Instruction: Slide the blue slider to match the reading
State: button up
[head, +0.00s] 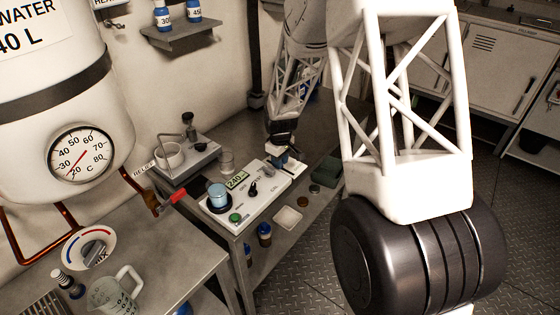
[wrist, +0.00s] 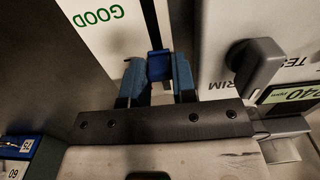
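In the wrist view the blue slider (wrist: 159,66) sits in a dark slot that runs up through a white panel (wrist: 103,30) marked GOOD in green. My gripper (wrist: 159,72) has its two blue fingers on either side of the slider. I cannot tell whether both fingers touch it. In the head view my gripper (head: 284,152) is low over the far right end of the bench instrument, and the slider is too small to tell from the fingers. The green display (head: 236,180) reads 240; it also shows in the wrist view (wrist: 292,96), partly cut off.
A dark knob (wrist: 256,66) marked TRIM stands right of the slot. In the head view a blue-topped pot (head: 218,194) and a green button (head: 236,218) are on the instrument's left. A tank gauge (head: 80,153) and a glass jug (head: 112,293) are further left.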

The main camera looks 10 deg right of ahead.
aim_at(292, 174)
grip_shut()
jog(key=shift+s+d, duration=1.95)
jog(key=o, duration=0.5)
grip_release()
jog(key=shift+o, duration=0.2)
notch_tip(292, 174, up, 8)
jog(key=shift+f, duration=0.15)
